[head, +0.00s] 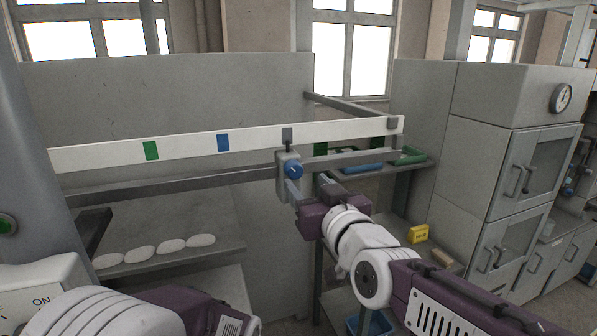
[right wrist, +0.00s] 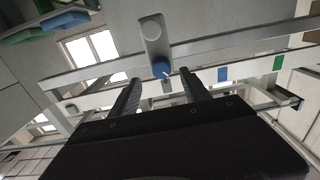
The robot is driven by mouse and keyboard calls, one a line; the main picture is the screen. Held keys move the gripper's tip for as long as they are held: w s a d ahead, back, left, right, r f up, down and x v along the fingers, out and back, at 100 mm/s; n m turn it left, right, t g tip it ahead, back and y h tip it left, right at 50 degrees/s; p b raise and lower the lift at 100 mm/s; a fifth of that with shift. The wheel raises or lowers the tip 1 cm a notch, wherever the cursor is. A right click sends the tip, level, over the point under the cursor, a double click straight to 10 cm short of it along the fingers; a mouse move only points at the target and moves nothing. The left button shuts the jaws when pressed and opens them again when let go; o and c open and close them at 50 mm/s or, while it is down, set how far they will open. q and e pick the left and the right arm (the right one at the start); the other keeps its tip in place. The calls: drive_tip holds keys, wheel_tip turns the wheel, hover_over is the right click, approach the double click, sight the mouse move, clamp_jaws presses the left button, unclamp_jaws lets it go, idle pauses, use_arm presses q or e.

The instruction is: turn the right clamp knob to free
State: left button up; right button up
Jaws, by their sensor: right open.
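The right clamp knob is a round blue knob (head: 292,170) with a pale mark, on a grey clamp block (head: 283,187) on the lower grey rail, below the white scale strip (head: 190,145). In the right wrist view the blue knob (right wrist: 161,68) shows just beyond the fingertips, in line with the gap between them. My right gripper (head: 308,184) is open and empty, its fingers pointing at the clamp; its two dark fingers also show in the right wrist view (right wrist: 160,81). Contact with the knob cannot be made out. Of my left arm only links show at bottom left.
The strip carries a green mark (head: 151,150), a blue mark (head: 223,142) and a grey pointer (head: 287,136). Several white oval pieces (head: 140,254) lie on a grey shelf. Green and blue trays (head: 361,169), a yellow block (head: 418,233) and grey cabinets (head: 487,165) stand to the right.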

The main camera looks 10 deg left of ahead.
sight(296, 173)
drive_tip(key=p+x, duration=0.2)
drive_tip(key=x, duration=0.3)
drive_tip(key=shift+a+r, duration=0.15)
drive_tip(key=shift+a, duration=0.1)
drive_tip(key=shift+w+a, duration=0.2)
drive_tip(key=shift+w, duration=0.2)
clamp_jaws()
